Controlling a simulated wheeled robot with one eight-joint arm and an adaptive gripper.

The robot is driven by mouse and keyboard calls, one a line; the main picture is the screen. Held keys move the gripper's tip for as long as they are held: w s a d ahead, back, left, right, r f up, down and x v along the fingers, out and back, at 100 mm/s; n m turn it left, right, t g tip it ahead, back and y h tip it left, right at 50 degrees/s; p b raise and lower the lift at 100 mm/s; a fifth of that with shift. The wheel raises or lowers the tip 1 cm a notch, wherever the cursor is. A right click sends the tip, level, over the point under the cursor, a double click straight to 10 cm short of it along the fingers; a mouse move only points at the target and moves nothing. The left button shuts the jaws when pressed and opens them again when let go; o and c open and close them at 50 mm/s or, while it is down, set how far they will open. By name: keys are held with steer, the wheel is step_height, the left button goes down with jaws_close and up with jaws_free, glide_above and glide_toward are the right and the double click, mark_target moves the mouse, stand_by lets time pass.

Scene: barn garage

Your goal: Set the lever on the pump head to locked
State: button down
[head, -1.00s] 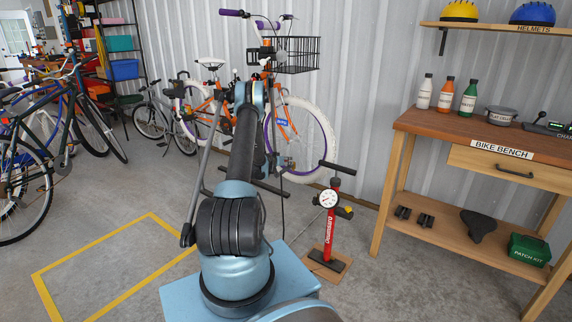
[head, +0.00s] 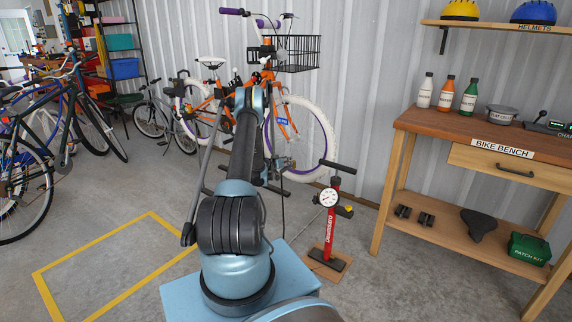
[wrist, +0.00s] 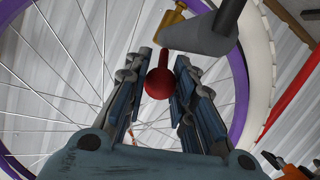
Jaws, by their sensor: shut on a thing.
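In the wrist view the lever's red ball knob (wrist: 159,83) on a short red stem sits between the two fingers of my gripper (wrist: 164,62). My gripper is shut on it. The stem runs up to the grey cylindrical pump head (wrist: 198,38), just beyond the fingertips. A yellow-brown piece (wrist: 171,20) shows beside the pump head. I cannot tell the lever's exact angle. In the head view my arm hides the gripper and the lever. The red floor pump (head: 331,225) with its round gauge stands upright at right of my arm.
The orange bike's wheel (head: 316,125), with white tyre and purple rim, is close behind the pump head; its spokes fill much of the wrist view. The wooden bench (head: 420,122) stands at right. Open floor with a yellow outline (head: 93,248) lies at left.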

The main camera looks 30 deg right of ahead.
steer(key=c, duration=1.3)
jaws_free()
steer(key=v, duration=1.2)
steer(key=shift+f, duration=0.1)
